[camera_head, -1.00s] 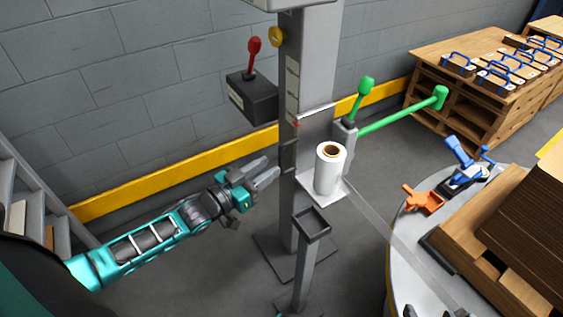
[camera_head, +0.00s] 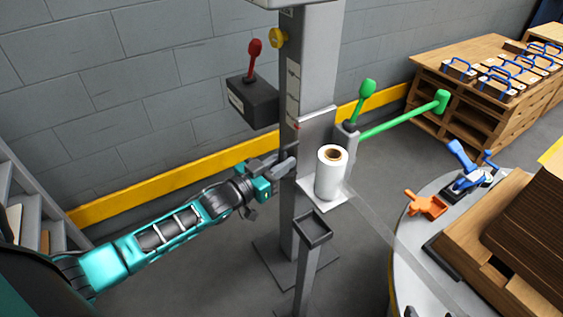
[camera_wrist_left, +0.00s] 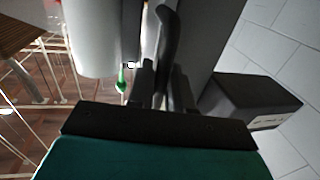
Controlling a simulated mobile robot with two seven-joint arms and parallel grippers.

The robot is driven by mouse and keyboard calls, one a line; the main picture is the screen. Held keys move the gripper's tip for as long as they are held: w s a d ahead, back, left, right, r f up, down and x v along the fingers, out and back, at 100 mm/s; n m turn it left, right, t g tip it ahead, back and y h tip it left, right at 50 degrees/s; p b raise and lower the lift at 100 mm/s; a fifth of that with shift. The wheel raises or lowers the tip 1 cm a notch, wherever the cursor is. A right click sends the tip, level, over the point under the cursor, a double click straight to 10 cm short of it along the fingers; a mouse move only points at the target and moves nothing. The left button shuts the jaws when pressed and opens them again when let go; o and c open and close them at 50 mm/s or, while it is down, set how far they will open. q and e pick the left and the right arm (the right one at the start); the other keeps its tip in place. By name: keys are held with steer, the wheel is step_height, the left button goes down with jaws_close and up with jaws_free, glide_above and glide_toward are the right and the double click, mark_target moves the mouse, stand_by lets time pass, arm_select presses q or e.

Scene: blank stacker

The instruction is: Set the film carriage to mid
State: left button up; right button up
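The film carriage is the light plate (camera_head: 316,127) on the grey mast (camera_head: 312,60), and it carries a white film roll (camera_head: 331,176). A scale strip with a small red mark (camera_head: 295,126) runs along the mast. My left gripper (camera_head: 282,166) is at the mast's left side, level with the roll. In the left wrist view its fingers (camera_wrist_left: 163,92) stand either side of a dark curved handle (camera_wrist_left: 167,35). The fingers are close to it; whether they are closed on it I cannot tell. Small grey tips at the bottom edge may be my right gripper (camera_head: 432,311).
A black box with a red lever (camera_head: 253,62) is left of the mast. A green lever (camera_head: 363,95) and a green bar (camera_head: 405,120) are right of it. A small tray on a post (camera_head: 313,229) stands in front. A round table (camera_head: 402,235) is at right.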

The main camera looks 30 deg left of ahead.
mark_target(282, 148)
arm_select(q)
jaws_close()
arm_select(e)
steer(key=shift+d+f, duration=0.1)
steer(key=shift+f, duration=0.1)
arm_select(q)
step_height(282, 148, up, 5)
steer(key=p, duration=0.5)
steer(key=shift+f, duration=0.1)
steer(key=shift+r+p, duration=0.55)
steer(key=shift+p, duration=0.1)
arm_select(e)
steer(key=r, duration=0.1)
steer(key=d+r, duration=0.1)
steer(key=s+r, duration=0.1)
steer(key=shift+d+r+h, duration=0.2)
steer(key=shift+r+h, duration=0.05)
steer(key=shift+h, duration=0.05)
arm_select(q)
steer(key=shift+o, duration=2.4)
jaws_free()
steer(key=shift+f, duration=0.15)
